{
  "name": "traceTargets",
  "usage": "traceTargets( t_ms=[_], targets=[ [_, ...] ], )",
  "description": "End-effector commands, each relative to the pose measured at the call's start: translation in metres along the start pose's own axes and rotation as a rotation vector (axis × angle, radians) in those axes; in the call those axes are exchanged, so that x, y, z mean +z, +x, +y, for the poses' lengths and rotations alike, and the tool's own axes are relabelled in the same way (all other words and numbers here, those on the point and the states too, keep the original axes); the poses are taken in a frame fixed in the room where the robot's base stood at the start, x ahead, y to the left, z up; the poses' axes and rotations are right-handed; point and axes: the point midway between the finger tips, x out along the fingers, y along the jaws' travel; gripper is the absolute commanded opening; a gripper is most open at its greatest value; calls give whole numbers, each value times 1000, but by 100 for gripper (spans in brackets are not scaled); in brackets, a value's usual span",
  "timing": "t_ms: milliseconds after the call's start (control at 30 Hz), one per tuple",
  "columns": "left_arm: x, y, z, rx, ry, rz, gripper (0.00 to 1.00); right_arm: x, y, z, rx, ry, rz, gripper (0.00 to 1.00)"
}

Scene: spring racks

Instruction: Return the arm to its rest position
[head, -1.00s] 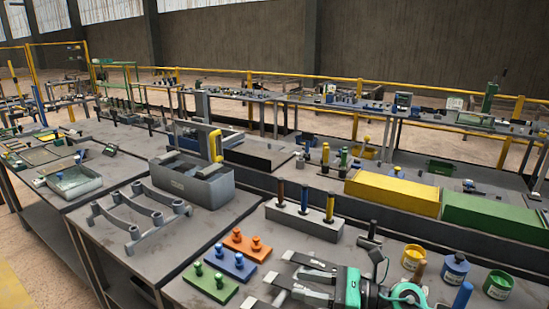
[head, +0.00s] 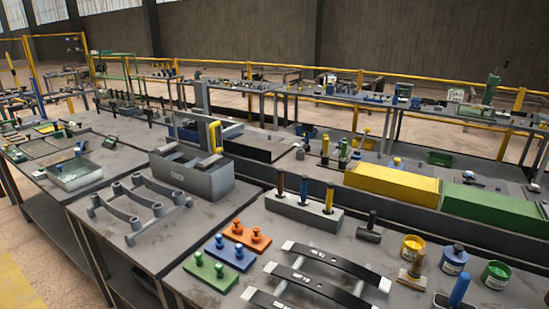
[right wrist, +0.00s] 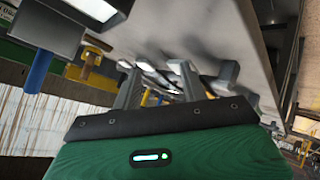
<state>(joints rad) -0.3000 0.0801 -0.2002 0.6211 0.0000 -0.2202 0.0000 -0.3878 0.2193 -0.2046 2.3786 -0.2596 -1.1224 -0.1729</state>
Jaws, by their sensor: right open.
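My right gripper (right wrist: 162,84) shows in the right wrist view beyond its green housing. Its fingers stand apart, with nothing seen held between them. Neither gripper shows in the head view. In the head view, several dark flat bars with pale ends (head: 335,263) lie side by side on the near bench (head: 215,291). The bench surface is at the upper part of the right wrist view, which is tilted.
Orange (head: 247,236), blue (head: 231,254) and green (head: 212,276) peg plates lie left of the bars. A grey block with upright handles (head: 300,214), a hammer (head: 369,236) and paint cans (head: 453,260) stand around them. A grey rack (head: 132,212) is further left.

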Motion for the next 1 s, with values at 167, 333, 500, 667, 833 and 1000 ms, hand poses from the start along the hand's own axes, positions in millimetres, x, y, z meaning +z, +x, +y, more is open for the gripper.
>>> traceTargets(
  t_ms=[167,333,500,667,833,1000],
  targets=[
    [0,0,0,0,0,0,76,60,-30,-38,-162,190,-251,44],
    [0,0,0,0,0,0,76,96,-61,-64,-270,305,-428,44],
    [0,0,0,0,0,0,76,120,-64,-85,-327,358,-531,44],
    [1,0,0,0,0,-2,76,140,-30,-103,-330,352,-542,44],
    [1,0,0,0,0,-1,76,171,11,-129,-337,346,-560,44],
    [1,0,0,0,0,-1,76,219,57,-166,-348,339,-584,44]
  ],
)
